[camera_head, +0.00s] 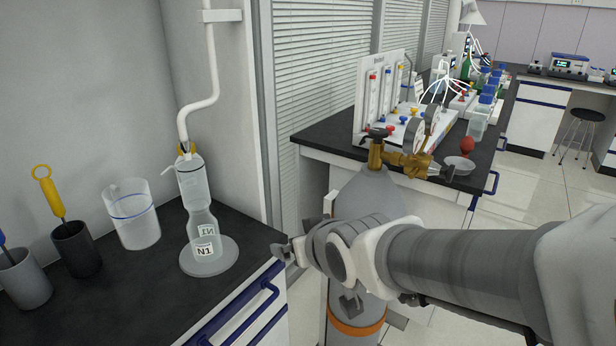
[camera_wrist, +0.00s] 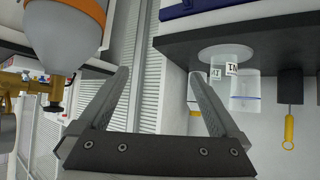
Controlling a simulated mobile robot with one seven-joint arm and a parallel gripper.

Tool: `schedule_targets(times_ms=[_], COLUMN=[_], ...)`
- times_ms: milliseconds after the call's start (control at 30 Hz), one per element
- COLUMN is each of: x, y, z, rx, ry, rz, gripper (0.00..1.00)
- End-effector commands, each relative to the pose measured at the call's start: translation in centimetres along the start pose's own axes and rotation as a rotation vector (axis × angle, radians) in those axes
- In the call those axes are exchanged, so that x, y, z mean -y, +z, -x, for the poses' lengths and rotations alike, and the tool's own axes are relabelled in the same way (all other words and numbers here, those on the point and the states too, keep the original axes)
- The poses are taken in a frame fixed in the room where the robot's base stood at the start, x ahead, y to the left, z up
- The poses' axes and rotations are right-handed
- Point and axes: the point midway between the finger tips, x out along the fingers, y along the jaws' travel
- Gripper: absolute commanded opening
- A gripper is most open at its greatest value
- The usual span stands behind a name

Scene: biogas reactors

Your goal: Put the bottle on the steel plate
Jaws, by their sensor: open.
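The bottle (camera_head: 203,232) is clear, with an "N1" label, and stands upright on the round steel plate (camera_head: 222,264) on the black bench at the left. A clear cylinder with a yellow part at its top stands over the bottle, under a white pipe; I cannot tell whether they are joined. My gripper (camera_head: 284,252) is right of the plate, just off the bench edge. The wrist view is upside down; there my gripper (camera_wrist: 160,74) is open and empty, with the bottle (camera_wrist: 216,76) and plate (camera_wrist: 226,52) beyond the right finger.
A beaker with a blue line (camera_head: 133,215) and dark holders with handled tools (camera_head: 75,250) stand left of the bottle. A blue rail (camera_head: 240,300) runs along the bench front. A gas cylinder with a brass valve (camera_head: 405,162) stands behind my arm, before another bench.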

Motion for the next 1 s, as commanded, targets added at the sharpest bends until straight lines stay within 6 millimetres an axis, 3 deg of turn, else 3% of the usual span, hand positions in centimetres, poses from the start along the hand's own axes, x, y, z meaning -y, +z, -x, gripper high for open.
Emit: schedule_targets(times_ms=[33,200,433,600,1000], x=[-1.6,-4.7,-5.7,-5.7,-5.6], y=[0.5,3.8,7.9,9.2,8.8], z=[1.7,7.3,13.3,15.0,15.4], rx=[0.037,0.203,0.371,0.422,0.427], ry=[0.035,0.117,0.169,0.177,0.176], rz=[-0.029,-0.116,-0.208,-0.233,-0.234], gripper=[0.99,0.99,0.99,0.99,0.99])
